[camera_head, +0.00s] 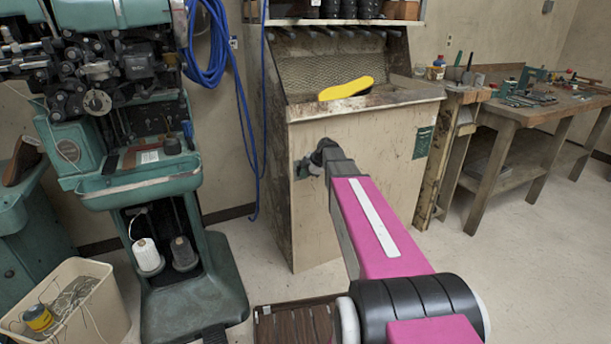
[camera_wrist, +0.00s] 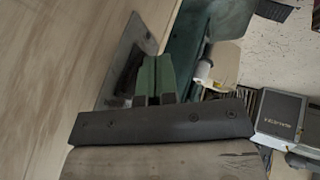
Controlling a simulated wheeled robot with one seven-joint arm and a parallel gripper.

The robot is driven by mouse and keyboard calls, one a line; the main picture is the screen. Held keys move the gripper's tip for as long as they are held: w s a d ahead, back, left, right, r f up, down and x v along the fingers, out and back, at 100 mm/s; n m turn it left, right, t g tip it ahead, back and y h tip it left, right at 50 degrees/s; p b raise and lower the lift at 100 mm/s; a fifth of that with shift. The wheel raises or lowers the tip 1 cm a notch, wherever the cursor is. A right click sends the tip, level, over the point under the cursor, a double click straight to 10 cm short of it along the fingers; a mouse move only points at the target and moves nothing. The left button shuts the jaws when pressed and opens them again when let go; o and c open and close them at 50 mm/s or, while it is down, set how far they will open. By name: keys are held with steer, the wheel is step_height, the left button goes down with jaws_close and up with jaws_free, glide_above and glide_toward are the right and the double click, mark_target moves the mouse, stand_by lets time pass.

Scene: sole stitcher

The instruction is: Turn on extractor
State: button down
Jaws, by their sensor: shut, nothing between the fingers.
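The extractor is a pale, stained wooden cabinet (camera_head: 345,190) with a mesh back at its top, in the middle of the head view. A small grey plate (camera_head: 302,169), possibly its switch, is on the front panel at the upper left. My gripper (camera_head: 315,160) is right at this plate, seen from behind, and partly hides it. In the wrist view the green fingers of my gripper (camera_wrist: 156,62) are shut and empty. They are in front of a grey metal plate (camera_wrist: 137,38) on the wooden panel. I cannot tell whether they touch it; the switch's position is hidden.
A yellow sole (camera_head: 346,88) lies on the cabinet top. A green stitching machine (camera_head: 140,180) stands to the left, with blue hoses (camera_head: 245,110) between. A workbench (camera_head: 530,115) with tools is at the right. The floor (camera_head: 500,250) at the right is clear.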

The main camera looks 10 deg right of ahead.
steer(key=shift+w+f, duration=0.1)
steer(key=shift+w, duration=0.2)
steer(key=shift+r, duration=0.85)
